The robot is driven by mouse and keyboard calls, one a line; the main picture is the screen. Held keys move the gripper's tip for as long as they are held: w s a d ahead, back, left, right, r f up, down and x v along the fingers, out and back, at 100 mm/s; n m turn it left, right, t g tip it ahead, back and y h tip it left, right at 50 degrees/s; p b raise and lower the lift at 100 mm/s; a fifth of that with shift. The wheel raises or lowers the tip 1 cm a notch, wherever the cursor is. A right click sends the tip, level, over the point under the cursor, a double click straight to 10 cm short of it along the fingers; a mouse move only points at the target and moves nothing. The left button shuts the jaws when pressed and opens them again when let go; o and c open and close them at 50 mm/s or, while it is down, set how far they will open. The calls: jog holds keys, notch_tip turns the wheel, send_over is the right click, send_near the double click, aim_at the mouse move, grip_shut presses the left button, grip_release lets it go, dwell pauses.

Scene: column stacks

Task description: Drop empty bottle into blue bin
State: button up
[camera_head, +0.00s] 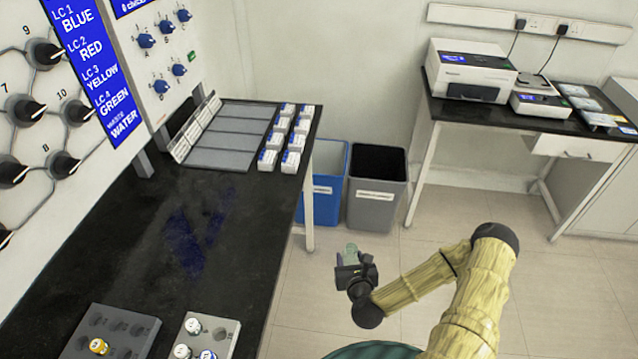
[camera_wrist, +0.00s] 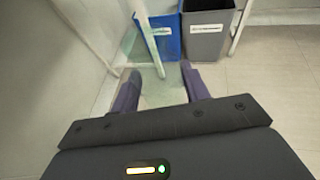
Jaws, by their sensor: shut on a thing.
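The blue bin (camera_head: 324,207) stands on the floor beside the end of the black bench, partly hidden by the bench's leg. It also shows at the top of the wrist view (camera_wrist: 166,42). My gripper (camera_head: 352,259) is in the air over the floor, in front of and below the bins in the head view. It is shut on a clear, pale green bottle (camera_head: 350,250). In the wrist view the see-through bottle (camera_wrist: 158,85) lies between my two dark fingers (camera_wrist: 160,84), and its outline is faint.
A grey bin (camera_head: 377,203) stands just right of the blue one. The black bench (camera_head: 150,235) with a leg (camera_head: 309,205) lies to the left. A side table (camera_head: 500,115) with instruments stands at the back right. Open floor lies between.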

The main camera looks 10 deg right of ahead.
aim_at(352, 259)
jog(key=shift+s+r+p, duration=0.2)
jog(key=shift+r+p, duration=0.4)
jog(key=shift+p, duration=0.8)
jog(key=shift+s+r+p, duration=0.2)
jog(key=shift+r+p, duration=0.35)
jog(key=shift+p, duration=0.8)
jog(key=shift+s+r+p, duration=0.2)
jog(key=shift+s+p, duration=0.1)
jog(key=shift+p, duration=0.75)
jog(key=shift+s+f, duration=0.1)
jog(key=shift+f, duration=0.1)
